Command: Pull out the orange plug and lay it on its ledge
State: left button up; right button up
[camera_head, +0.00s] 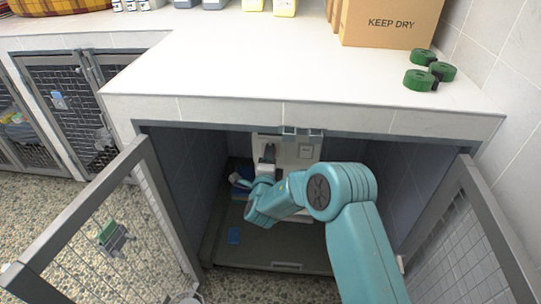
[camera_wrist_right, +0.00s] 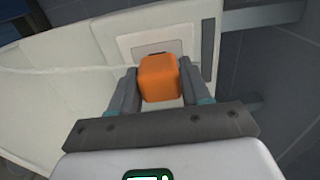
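The orange plug (camera_wrist_right: 160,78) shows in the right wrist view, in front of a pale plate (camera_wrist_right: 130,42) on a white panel. My right gripper (camera_wrist_right: 160,84) has one grey finger against each side of the plug, with no clear gap. In the head view my right arm reaches into the open kennel, towards the white wall unit (camera_head: 305,150) at its back. The plug is hidden there, and I cannot make out the ledge. My left gripper is in neither view.
Open mesh doors stand at the left (camera_head: 82,215) and right (camera_head: 476,215) of the kennel. A tiled counter (camera_head: 250,60) overhangs it, bearing a cardboard box (camera_head: 385,24) and green rolls (camera_head: 420,79). A small blue item (camera_head: 233,236) lies on the kennel floor.

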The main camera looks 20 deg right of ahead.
grip_shut()
jog(key=v, duration=0.6)
dwell(0.8)
dwell(0.4)
jog(key=s+a+r+n+t+y, duration=0.1)
jog(key=s+a+r+y, duration=0.1)
jog(key=s+a+r, duration=0.3)
jog(key=s+a+r+n+t+y, duration=0.1)
jog(key=s+a+r+n+y, duration=0.1)
jog(key=s+r, duration=0.45)
jog(key=s+f+m+g+h+p, duration=0.2)
jog(key=s+m+g+h+p, duration=0.4)
jog(key=p, duration=0.8)
jog(key=m+h, duration=0.1)
jog(key=h, duration=0.2)
jog(key=shift+s, duration=0.2)
